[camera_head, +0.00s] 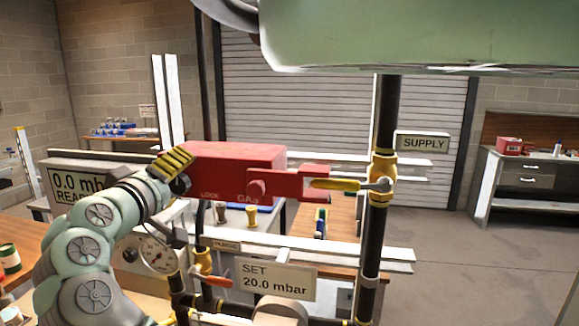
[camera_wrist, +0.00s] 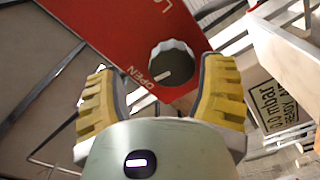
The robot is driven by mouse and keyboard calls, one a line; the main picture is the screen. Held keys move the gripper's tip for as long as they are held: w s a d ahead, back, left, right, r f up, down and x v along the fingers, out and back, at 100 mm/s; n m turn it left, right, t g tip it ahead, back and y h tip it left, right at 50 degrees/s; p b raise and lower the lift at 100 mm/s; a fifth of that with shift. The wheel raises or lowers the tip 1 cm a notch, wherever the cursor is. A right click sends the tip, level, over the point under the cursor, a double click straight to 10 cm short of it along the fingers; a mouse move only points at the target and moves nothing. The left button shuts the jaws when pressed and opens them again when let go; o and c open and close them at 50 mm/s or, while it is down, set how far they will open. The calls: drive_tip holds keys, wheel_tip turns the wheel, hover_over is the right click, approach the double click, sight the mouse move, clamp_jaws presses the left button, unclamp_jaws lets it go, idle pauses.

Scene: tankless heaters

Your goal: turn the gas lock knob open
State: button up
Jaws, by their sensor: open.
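The gas lock knob (camera_wrist: 172,62) is dark with a pale ribbed rim. It sits on the red gas lock box (camera_wrist: 125,28), beside the printed word OPEN. A short white mark on its face lies on the lower left side, near that word. My gripper (camera_wrist: 160,68) is open, its yellow ribbed fingers on either side of the knob with a visible gap on both sides. In the head view, my gripper (camera_head: 172,165) is at the left end of the red box (camera_head: 235,165), and the knob is mostly hidden there.
A yellow-handled valve (camera_head: 335,184) joins the box's right end to a black vertical pipe (camera_head: 372,245). A gauge (camera_head: 157,254), a red-handled valve (camera_head: 218,281) and a SET 20.0 mbar sign (camera_head: 275,282) are below. A 0.0 mbar display (camera_head: 75,185) stands behind my arm.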

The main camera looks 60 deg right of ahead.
drive_tip(key=shift+r, duration=4.3)
drive_tip(key=a+f+m+y+p, duration=0.2)
drive_tip(key=a+f+m+p, duration=0.5)
drive_tip(key=a+f, duration=0.2)
drive_tip(key=s+a+m+h+p, duration=0.2)
drive_tip(key=s+a+m+p, duration=0.3)
drive_tip(key=s+a, duration=0.1)
drive_tip(key=x, duration=1.4)
drive_tip(key=shift+s+d+f+b, duration=0.2)
drive_tip(key=shift+d+b, duration=0.1)
drive_tip(key=shift+p+x, duration=0.35)
drive_tip(key=shift+x, duration=0.45)
